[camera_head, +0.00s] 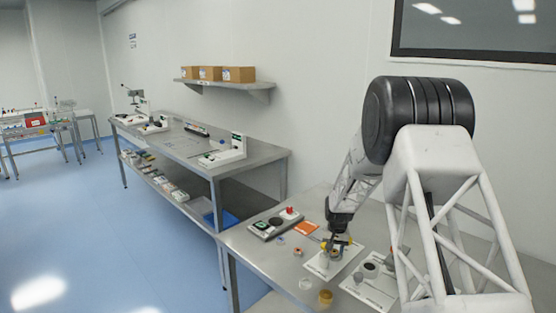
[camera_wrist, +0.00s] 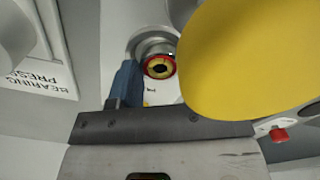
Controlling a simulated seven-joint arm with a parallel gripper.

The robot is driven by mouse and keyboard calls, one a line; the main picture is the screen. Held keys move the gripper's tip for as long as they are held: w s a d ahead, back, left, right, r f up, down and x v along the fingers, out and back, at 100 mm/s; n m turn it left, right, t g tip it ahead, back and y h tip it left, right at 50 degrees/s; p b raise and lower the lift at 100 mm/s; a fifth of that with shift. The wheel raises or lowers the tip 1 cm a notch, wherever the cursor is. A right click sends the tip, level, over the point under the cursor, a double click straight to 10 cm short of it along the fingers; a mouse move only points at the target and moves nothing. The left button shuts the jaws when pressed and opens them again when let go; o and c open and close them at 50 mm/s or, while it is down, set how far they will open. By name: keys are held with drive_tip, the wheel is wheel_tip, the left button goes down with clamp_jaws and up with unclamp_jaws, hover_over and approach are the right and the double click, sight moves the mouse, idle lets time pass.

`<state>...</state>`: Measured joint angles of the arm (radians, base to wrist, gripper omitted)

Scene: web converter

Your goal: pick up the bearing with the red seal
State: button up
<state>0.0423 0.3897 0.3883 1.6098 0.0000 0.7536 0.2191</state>
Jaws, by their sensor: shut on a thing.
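The bearing with the red seal (camera_wrist: 159,67) shows in the wrist view as a red ring with a yellow and black centre. It is at the tip of my blue finger, in front of a round silver part (camera_wrist: 152,42). My gripper (camera_head: 332,243) is low over a white plate (camera_head: 318,266) on the near bench in the head view. It is shut on the bearing; a large yellow shape (camera_wrist: 245,60) close to the wrist camera hides the other finger. I cannot tell whether the bearing touches the silver part.
A plate lettered "BEARING PRESS" (camera_wrist: 28,70) lies at left in the wrist view. The near bench (camera_head: 252,250) also holds a grey fixture (camera_head: 264,228), an orange tag (camera_head: 306,229), a clear ring (camera_head: 305,284), an amber cup (camera_head: 325,298) and another white plate (camera_head: 375,291).

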drive_tip(key=shift+c, duration=1.4)
drive_tip(key=shift+r, duration=0.15)
drive_tip(key=shift+r, duration=2.85)
